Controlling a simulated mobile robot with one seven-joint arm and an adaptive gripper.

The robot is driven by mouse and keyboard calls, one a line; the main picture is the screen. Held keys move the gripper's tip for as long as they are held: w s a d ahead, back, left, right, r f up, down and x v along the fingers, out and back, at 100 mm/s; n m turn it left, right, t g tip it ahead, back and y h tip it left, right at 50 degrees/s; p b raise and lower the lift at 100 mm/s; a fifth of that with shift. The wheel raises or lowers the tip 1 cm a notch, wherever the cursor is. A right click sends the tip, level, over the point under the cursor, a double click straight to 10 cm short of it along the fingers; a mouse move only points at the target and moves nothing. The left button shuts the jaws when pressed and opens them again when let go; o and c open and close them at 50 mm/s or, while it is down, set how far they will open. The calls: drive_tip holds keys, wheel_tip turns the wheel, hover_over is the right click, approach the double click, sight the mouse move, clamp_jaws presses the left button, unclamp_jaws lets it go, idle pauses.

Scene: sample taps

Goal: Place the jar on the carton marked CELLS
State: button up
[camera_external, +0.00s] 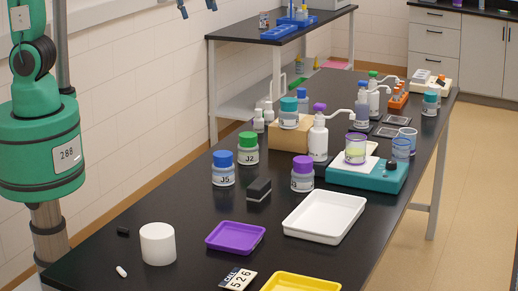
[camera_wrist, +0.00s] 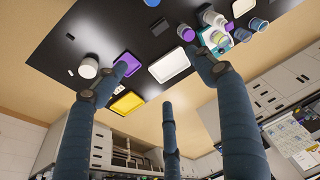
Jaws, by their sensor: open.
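Several lidded jars stand on the black bench: a blue-lidded jar marked J5 (camera_external: 223,169), a green-lidded jar marked J2 (camera_external: 248,149) and a purple-lidded jar (camera_external: 302,174). A tan carton (camera_external: 287,139) stands behind them; no CELLS marking is readable on it. A teal-lidded jar (camera_external: 289,114) appears to sit on top of this carton. My gripper (camera_external: 197,6) shows only as dark fingertips at the top edge of the external view. In the wrist view my gripper (camera_wrist: 160,62) is open, its fingers spread and empty, high above the bench.
A white tray (camera_external: 324,217), purple tray (camera_external: 235,237), yellow tray (camera_external: 300,284) and white cylinder (camera_external: 158,244) are at the front. A dark block (camera_external: 259,189) lies between jars. A teal device (camera_external: 367,178) with beakers and a white pump bottle (camera_external: 318,143) stand on the right.

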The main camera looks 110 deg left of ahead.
drive_tip(key=s+d+t, duration=0.1)
drive_tip(key=s+d, duration=0.8)
drive_tip(key=s, duration=0.2)
drive_tip(key=s+d+m+t+h, duration=0.1)
drive_tip(key=s+d, duration=0.7)
drive_tip(key=s, duration=0.4)
drive_tip(key=shift+s+d+f+m+t, duration=0.2)
drive_tip(key=shift+d+f+m+t, duration=0.1)
drive_tip(key=shift+d, duration=0.1)
drive_tip(key=shift+f, duration=0.1)
wheel_tip(320, 180, down, 12)
drive_tip(key=b, duration=1.2)
drive_tip(key=shift+f, duration=0.15)
